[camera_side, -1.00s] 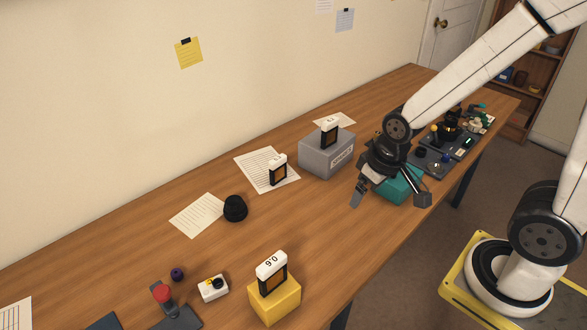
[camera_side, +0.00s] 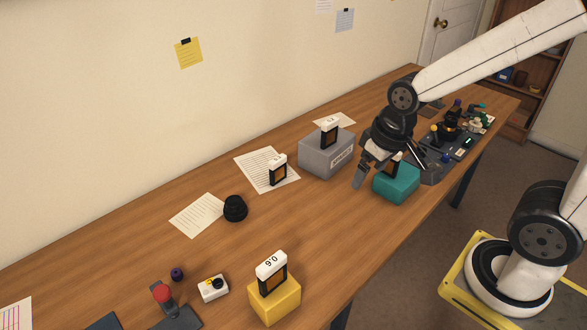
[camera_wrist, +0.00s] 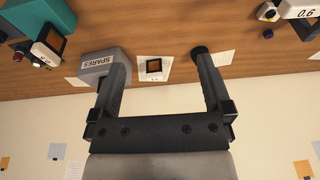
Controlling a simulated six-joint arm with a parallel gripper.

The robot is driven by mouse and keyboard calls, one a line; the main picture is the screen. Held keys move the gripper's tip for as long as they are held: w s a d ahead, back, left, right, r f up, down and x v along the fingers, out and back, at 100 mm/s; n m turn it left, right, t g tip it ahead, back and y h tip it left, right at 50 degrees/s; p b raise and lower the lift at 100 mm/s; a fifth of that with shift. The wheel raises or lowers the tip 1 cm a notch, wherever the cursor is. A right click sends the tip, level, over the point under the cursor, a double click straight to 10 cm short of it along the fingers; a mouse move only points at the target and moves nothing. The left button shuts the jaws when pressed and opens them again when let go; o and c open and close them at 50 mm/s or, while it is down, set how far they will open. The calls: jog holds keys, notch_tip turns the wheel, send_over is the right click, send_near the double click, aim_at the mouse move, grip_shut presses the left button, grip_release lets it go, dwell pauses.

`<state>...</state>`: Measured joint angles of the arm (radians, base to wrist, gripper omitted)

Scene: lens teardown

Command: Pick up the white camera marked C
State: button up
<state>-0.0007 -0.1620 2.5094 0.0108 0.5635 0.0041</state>
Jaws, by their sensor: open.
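I cannot read a C on anything in view. Several upright units with white tops and dark framed windows stand about: one (camera_side: 278,168) on a white sheet, one (camera_side: 330,131) on the grey box, one (camera_side: 272,272) marked 0.6 on the yellow block. Another (camera_wrist: 46,52) by the teal block is partly hidden behind my gripper in the side view. My gripper (camera_side: 388,170) is open and empty, above and beside the teal block. In the wrist view its fingers (camera_wrist: 158,54) are spread, with the sheet's unit (camera_wrist: 154,66) showing far beyond, between them.
The grey SPARES box (camera_side: 322,160) and teal block (camera_side: 396,188) flank my gripper. A black round part (camera_side: 235,208), a small white box with a knob (camera_side: 213,288) and the yellow block (camera_side: 275,304) stand nearer. Dark equipment crowds the far end. The middle front tabletop is clear.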

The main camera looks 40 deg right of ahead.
jog(key=a+m+g+y, duration=0.1)
jog(key=a+m, duration=0.1)
jog(key=a, duration=0.1)
jog(key=m+t+y, duration=0.1)
jog(key=m+y, duration=1.1)
jog(key=m, duration=0.6)
send_over(220, 280)
jog(key=s+d, duration=0.2)
jog(key=d, duration=0.3)
jog(key=f, duration=2.3)
jog(key=shift+w+d+f, duration=0.15)
jog(key=shift+w, duration=0.25)
jog(key=shift+r+x, duration=0.15)
jog(key=shift+x, duration=1.8)
jog(key=shift+r+x, duration=0.1)
jog(key=shift+x, duration=1.85)
jog(key=shift+w, duration=0.15)
grip_shut()
